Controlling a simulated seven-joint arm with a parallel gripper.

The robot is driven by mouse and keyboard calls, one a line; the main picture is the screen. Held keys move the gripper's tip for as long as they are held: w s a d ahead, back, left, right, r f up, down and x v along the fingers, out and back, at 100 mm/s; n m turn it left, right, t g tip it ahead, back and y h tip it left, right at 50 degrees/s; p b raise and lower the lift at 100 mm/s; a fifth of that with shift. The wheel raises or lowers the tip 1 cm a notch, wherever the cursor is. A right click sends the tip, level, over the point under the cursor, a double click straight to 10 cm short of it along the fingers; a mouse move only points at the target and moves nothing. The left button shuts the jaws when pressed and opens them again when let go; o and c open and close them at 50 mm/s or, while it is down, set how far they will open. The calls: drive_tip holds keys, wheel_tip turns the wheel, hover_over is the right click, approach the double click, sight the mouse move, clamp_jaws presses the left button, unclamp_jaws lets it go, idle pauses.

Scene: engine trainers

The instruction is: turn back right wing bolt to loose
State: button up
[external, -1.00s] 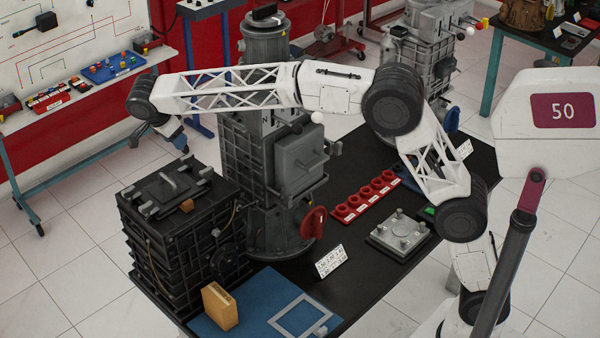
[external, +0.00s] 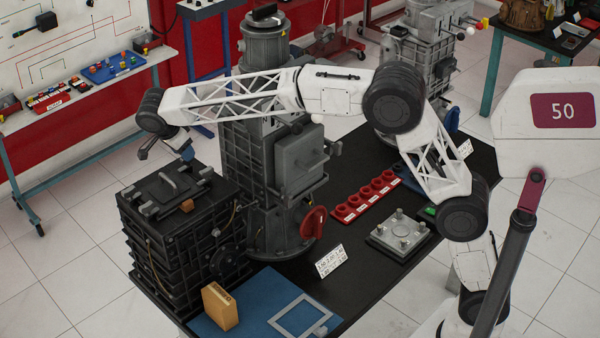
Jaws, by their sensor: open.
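A black ribbed box (external: 165,235) stands at the left end of the dark table. Its lid (external: 163,197) has a raised bar handle (external: 168,181) in the middle and several small grey wing bolts at its edges. One wing bolt (external: 205,172) shows at the lid's right corner, and another (external: 149,210) at the near edge. Their exact turn is too small to tell.
A tall grey engine housing (external: 285,165) with a red knob (external: 313,223) stands close right of the box. A tan block (external: 220,306) and a blue mat (external: 262,290) lie in front. A red rack (external: 365,196) and a grey bolted plate (external: 399,235) lie to the right.

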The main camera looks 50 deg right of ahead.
drive_tip(key=shift+x, duration=1.15)
clamp_jaws()
